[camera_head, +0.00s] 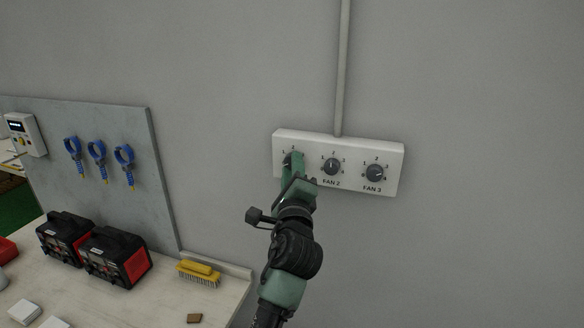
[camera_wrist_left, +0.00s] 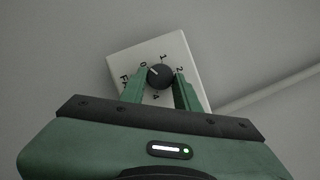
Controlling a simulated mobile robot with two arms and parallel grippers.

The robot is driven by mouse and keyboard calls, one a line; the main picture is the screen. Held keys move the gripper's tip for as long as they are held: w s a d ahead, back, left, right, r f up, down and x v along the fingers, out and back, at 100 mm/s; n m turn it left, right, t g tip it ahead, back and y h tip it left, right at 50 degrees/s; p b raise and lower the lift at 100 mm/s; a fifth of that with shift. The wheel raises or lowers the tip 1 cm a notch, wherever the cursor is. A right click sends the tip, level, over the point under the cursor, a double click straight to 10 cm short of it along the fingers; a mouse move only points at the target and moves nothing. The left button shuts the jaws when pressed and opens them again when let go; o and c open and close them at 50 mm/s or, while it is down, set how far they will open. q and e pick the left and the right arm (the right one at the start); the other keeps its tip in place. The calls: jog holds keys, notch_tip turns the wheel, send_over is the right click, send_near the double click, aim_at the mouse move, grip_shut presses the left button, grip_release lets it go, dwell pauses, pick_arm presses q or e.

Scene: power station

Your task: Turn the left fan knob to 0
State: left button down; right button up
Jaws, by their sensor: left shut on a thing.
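The white fan panel (camera_head: 340,145) is fixed to the grey wall and carries three dark round knobs in a row. The left fan knob (camera_wrist_left: 160,76) is mostly hidden behind my gripper in the head view. In the left wrist view its light pointer mark lies toward the 0 side of the dial. My left gripper (camera_head: 292,160) reaches up to this knob, and its green fingers sit on both sides of it, shut on it. The middle knob (camera_head: 331,167), marked FAN 2, and the right knob (camera_head: 375,173), marked FAN 3, are free. My right gripper is not in view.
A grey conduit (camera_head: 342,70) runs up the wall from the panel. At the left, a board (camera_head: 120,200) holds several blue-handled tools. The bench below bears two black-and-red boxes (camera_head: 115,258) and a yellow brush (camera_head: 199,272). The wall right of the panel is clear.

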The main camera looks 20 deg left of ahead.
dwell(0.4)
pick_arm(q)
jog(key=c, duration=1)
grip_release()
jog(key=shift+c, duration=0.2)
jog(key=b+v, duration=0.2)
jog(key=v, duration=0.5)
jog(key=shift+s, duration=0.4)
jog(key=shift+d+f, duration=0.1)
jog(key=shift+d, duration=0.05)
